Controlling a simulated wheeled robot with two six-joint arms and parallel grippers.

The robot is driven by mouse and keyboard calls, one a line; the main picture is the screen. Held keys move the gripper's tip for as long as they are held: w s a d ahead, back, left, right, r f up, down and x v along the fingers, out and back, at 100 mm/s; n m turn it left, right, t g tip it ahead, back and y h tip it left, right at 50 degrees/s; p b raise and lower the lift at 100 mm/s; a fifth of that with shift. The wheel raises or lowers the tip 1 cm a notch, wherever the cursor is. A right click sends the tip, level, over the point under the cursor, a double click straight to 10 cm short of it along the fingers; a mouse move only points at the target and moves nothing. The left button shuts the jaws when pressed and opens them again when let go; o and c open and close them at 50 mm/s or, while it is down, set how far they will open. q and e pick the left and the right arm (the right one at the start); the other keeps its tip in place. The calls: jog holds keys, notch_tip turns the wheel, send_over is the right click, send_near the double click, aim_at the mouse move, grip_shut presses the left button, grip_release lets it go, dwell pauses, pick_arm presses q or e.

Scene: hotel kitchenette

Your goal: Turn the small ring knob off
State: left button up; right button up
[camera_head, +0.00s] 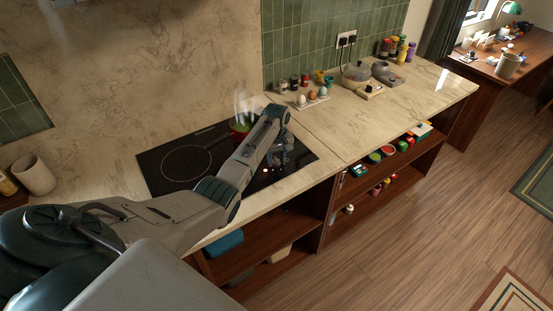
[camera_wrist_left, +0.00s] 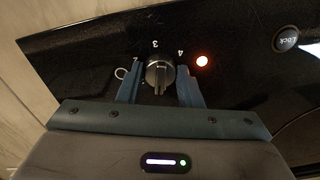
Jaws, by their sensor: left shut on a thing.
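A dark round knob (camera_wrist_left: 159,75) with a raised grip bar sits on the black glass hob (camera_head: 160,180). White numbers 3 and 4 are printed around it, and a small ring mark (camera_wrist_left: 120,73) shows at its left. My left gripper (camera_wrist_left: 159,88) has a finger on each side of the knob and is shut on it. A red light (camera_wrist_left: 202,61) glows on the glass right of the knob. In the head view my left gripper (camera_head: 281,162) is over the right front of the hob and hides the knob. My right gripper is not in view.
A red pot (camera_head: 239,130) with steam above it stands at the back of the hob, close behind my left arm. A Lock button (camera_wrist_left: 286,39) is at the right in the wrist view. Eggs on a white holder (camera_head: 312,100) stand right of the hob. The counter front right is clear.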

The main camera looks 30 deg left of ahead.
aim_at(277, 159)
pick_arm(q)
jog(key=shift+w+r+n, duration=0.1)
jog(key=shift+n, duration=1.5)
jog(key=o, duration=1)
jog(key=shift+r, duration=0.1)
jog(key=shift+r+b, duration=1.85)
jog(key=shift+r, duration=3.45)
